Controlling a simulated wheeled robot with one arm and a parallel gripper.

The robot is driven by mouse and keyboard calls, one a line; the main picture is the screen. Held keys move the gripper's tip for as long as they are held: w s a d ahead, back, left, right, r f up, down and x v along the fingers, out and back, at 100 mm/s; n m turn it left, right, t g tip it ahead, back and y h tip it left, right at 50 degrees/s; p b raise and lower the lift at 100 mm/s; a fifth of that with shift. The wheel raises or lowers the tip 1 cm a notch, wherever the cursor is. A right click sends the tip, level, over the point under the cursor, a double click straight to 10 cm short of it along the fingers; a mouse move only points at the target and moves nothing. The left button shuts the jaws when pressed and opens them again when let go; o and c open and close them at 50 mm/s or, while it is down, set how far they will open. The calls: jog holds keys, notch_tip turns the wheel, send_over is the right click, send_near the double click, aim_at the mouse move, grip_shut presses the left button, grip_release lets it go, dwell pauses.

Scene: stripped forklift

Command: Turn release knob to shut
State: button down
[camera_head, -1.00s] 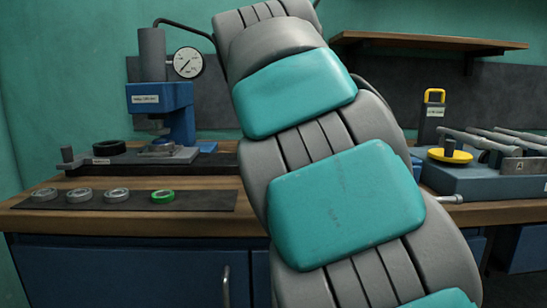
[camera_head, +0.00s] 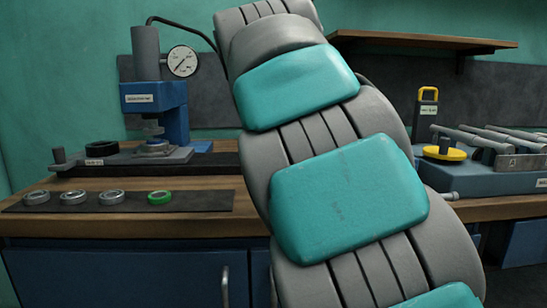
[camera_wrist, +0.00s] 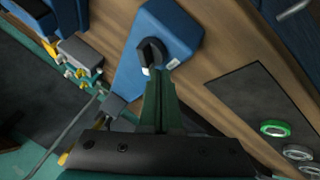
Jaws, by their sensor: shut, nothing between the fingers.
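The release knob (camera_wrist: 151,52), as I take it, is black with a pale mark at its lower end. It sits on a blue housing (camera_wrist: 180,25) with a small white label, in the wrist view. My gripper (camera_wrist: 159,78) has dark green fingers pressed together, with nothing between them. The fingertips are just below the knob in the picture, by its marked end. I cannot tell whether they touch it. In the head view the gripper and the knob do not show; my own teal and grey arm fills the middle.
A blue press (camera_head: 160,105) with a round gauge (camera_head: 183,61) stands on the left of the wooden bench. Several rings, one green (camera_head: 159,198), lie on a dark mat (camera_head: 215,201). A blue unit with a yellow disc (camera_head: 445,154) stands at right. Brass fittings (camera_wrist: 82,72) lie left of the housing.

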jog(key=shift+d, duration=0.15)
dwell(0.6)
jog(key=shift+d, duration=0.55)
